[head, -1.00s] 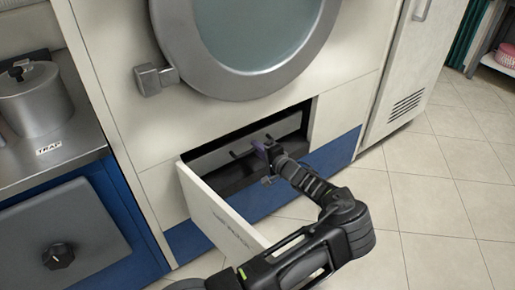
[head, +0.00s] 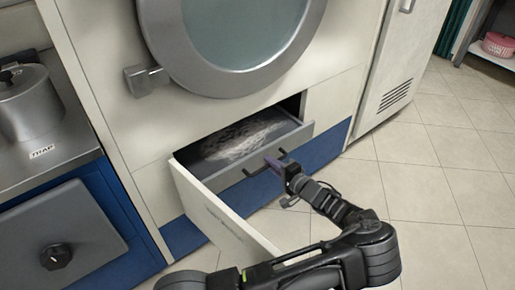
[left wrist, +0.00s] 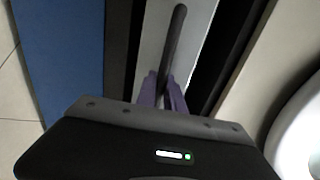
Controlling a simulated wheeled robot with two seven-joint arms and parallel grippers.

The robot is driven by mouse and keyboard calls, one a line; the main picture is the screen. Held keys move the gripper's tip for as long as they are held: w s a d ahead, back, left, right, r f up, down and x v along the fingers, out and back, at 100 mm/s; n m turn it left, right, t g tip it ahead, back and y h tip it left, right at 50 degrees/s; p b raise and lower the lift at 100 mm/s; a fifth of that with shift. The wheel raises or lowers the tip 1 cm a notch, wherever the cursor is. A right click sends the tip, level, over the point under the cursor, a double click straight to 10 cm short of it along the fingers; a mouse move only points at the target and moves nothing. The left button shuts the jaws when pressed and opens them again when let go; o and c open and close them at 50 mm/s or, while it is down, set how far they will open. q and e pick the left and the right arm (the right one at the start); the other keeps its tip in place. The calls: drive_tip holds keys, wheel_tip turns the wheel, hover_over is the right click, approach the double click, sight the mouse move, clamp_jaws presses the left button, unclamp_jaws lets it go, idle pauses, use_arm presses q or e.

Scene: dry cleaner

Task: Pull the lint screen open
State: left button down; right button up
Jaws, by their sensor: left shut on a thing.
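The lint screen (head: 232,170) is a grey-fronted drawer below the round dryer door, pulled part way out of its opening. Its top shows a dark mesh with pale grey lint (head: 235,138). A dark bar handle (head: 254,169) runs along its front. My left gripper (head: 284,164) is at the right part of this handle, shut on it. In the left wrist view the purple fingers (left wrist: 163,92) close around the dark handle (left wrist: 172,45). The right gripper is not in view.
A white hinged flap (head: 215,212) stands open at the left of the opening. The round dryer door (head: 240,45) is above. A steel pot (head: 28,103) sits on the left counter. The tiled floor (head: 440,190) at right is clear.

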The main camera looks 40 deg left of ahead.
use_arm(q)
drive_tip(key=f+v, duration=0.1)
drive_tip(key=v, duration=0.7)
drive_tip(key=f+v, duration=0.2)
drive_tip(key=v, duration=0.7)
drive_tip(key=shift+s+d+f, duration=0.3)
drive_tip(key=shift+d+f, duration=0.05)
drive_tip(key=shift+d, duration=0.35)
drive_tip(key=c, duration=1.7)
unclamp_jaws()
drive_tip(key=shift+a, duration=0.2)
drive_tip(key=shift+c, duration=0.2)
drive_tip(key=shift+r, duration=0.1)
